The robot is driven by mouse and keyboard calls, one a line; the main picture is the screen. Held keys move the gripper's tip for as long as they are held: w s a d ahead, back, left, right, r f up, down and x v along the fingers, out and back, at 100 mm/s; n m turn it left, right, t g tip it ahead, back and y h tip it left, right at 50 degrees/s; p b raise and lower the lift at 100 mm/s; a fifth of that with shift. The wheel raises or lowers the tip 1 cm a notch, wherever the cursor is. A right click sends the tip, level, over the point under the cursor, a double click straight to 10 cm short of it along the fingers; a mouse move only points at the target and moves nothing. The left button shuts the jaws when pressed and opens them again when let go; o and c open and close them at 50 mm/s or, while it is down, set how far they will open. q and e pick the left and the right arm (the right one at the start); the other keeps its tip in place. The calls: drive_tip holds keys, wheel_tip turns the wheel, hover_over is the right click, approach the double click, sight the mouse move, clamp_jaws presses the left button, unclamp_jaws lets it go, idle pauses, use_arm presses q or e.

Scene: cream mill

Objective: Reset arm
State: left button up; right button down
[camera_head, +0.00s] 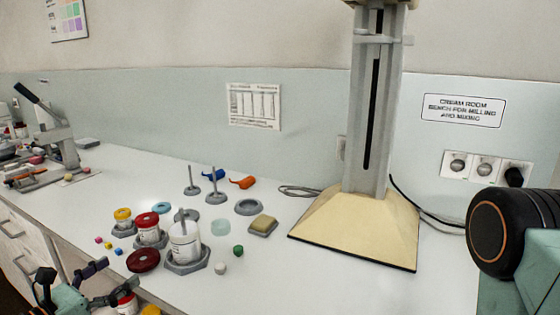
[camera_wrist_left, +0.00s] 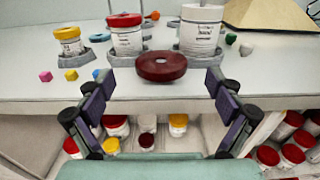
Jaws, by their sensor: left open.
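My left gripper (camera_head: 98,284) is at the lower left of the head view, at the bench's front edge. In the left wrist view its two fingers (camera_wrist_left: 161,90) stand wide apart with nothing held between them. A dark red ring-shaped lid (camera_wrist_left: 161,66) lies on the bench just beyond the fingertips; it also shows in the head view (camera_head: 143,260). My right gripper is not in view; a dark rounded part and a teal part of my own body show at the right edge of the head view.
Jars with yellow (camera_head: 122,219), red (camera_head: 147,228) and white (camera_head: 185,241) tops stand in grey holders. Small coloured cubes lie left of them. A tall column on a cream base (camera_head: 356,228) stands behind. Below the bench, open shelves hold several lidded jars (camera_wrist_left: 178,125).

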sight(143, 258)
use_arm(q)
drive_tip(key=b+x, duration=0.2)
drive_tip(key=x, duration=0.5)
drive_tip(key=shift+d+f, duration=0.1)
drive_tip(key=shift+s+f+b, duration=0.1)
drive_tip(key=shift+f+b, duration=0.15)
drive_tip(key=shift+b, duration=0.25)
drive_tip(key=shift+r, duration=0.15)
